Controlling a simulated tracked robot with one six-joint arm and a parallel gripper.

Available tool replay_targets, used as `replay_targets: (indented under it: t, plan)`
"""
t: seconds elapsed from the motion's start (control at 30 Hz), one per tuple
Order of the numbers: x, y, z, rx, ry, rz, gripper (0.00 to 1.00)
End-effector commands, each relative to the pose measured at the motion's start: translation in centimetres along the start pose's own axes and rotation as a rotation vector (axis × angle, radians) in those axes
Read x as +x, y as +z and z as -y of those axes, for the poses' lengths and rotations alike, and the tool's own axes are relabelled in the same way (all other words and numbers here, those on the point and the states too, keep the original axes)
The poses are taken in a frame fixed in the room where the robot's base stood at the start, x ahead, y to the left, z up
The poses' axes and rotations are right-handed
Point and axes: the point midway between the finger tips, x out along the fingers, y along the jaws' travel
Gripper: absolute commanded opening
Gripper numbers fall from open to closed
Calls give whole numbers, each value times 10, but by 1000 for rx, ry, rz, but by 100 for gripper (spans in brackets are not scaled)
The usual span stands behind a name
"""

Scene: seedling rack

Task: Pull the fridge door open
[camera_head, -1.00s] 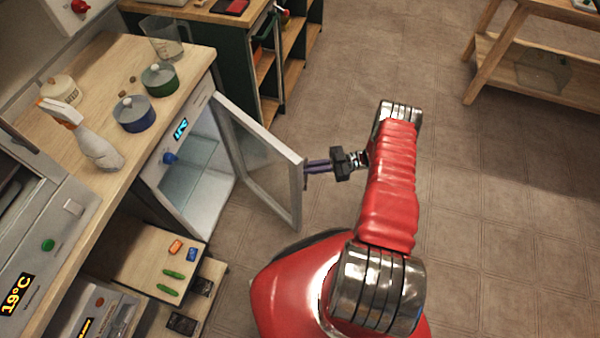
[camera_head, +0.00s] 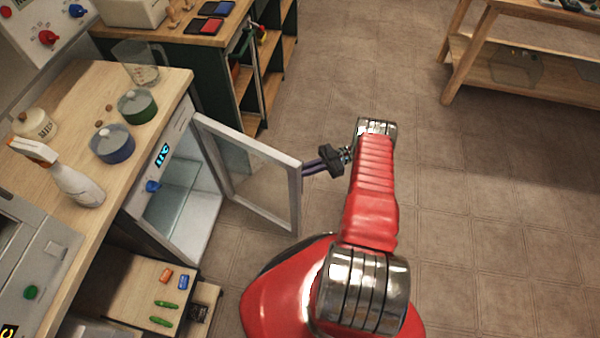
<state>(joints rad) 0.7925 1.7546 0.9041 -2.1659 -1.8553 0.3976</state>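The small fridge (camera_head: 205,225) is set under the wooden counter at the left, and its pale inside shows. Its door (camera_head: 296,195), a light frame with a clear pane, stands wide open and swung out to the right. My gripper (camera_head: 308,168) is at the door's outer edge, reaching in from the right. Its fingers lie close to the frame. The handle is not clearly visible, and I cannot tell whether the fingers are closed on it.
The counter holds a spray bottle (camera_head: 70,180), a blue pot (camera_head: 112,143), a green pot (camera_head: 137,106) and a clear jug (camera_head: 140,62). A low wooden shelf (camera_head: 130,295) with small items sits below. A wooden table (camera_head: 500,60) stands at upper right. The floor (camera_head: 480,200) is clear.

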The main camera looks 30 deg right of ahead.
Motion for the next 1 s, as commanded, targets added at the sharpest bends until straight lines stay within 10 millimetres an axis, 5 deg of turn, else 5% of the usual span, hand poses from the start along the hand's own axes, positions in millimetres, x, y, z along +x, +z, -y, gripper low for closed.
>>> replay_targets:
  t: [0.1, 0.13, 0.37, 1.0]
  plan:
    - [1, -1, -6, -8, 13, 5, 0]
    - [0, -1, -6, -8, 15, 5, 11]
    - [-3, 0, -4, -6, 19, 2, 27]
    - [-12, 0, -2, -4, 23, -1, 27]
